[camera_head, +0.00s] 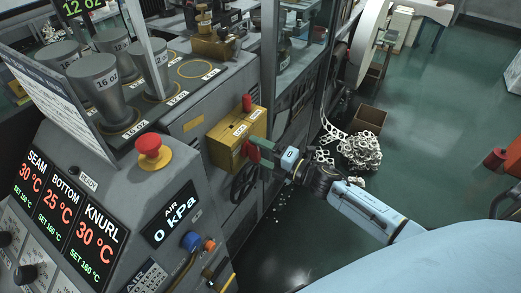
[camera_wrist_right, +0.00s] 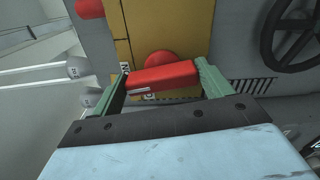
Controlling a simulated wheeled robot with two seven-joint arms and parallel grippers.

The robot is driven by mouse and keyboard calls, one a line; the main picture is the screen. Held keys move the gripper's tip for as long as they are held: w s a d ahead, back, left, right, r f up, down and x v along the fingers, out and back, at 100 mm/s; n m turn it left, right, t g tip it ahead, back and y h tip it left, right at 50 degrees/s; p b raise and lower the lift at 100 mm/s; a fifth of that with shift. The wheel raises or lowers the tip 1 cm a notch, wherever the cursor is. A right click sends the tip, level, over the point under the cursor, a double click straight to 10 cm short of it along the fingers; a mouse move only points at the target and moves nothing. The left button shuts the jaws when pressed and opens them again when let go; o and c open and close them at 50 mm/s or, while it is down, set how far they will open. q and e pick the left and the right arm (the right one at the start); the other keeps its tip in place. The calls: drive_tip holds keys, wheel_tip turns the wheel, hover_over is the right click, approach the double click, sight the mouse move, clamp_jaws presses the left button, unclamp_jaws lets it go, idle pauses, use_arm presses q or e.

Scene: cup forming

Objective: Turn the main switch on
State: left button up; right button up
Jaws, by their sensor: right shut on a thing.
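The main switch is a yellow box (camera_head: 228,145) on the side of the grey machine. A red handle (camera_head: 252,151) sits on its front, and a second red part (camera_head: 247,102) shows at its top. My right gripper (camera_head: 264,152) reaches in from the right with its green fingers at the handle. In the right wrist view the red handle (camera_wrist_right: 165,77) lies between the two green fingers, slightly tilted, with a round red hub (camera_wrist_right: 167,57) behind it. The gripper is shut on this handle. The yellow box (camera_wrist_right: 190,25) fills the background there. My left gripper is not in view.
A black handwheel (camera_head: 244,182) is just below the box; it shows in the right wrist view (camera_wrist_right: 292,38). The control panel has a red mushroom button (camera_head: 152,150) and an air display (camera_head: 170,215) reading 0 kPa. A white scrap pile (camera_head: 360,150) lies on the floor.

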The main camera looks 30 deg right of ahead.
drive_tip(key=shift+m, duration=0.8)
drive_tip(key=shift+f, duration=0.1)
drive_tip(key=o, duration=1)
drive_tip(key=b+v, duration=0.1)
drive_tip(key=v, duration=1.2)
drive_tip(key=shift+s+d, duration=0.15)
drive_tip(key=shift+d, duration=0.05)
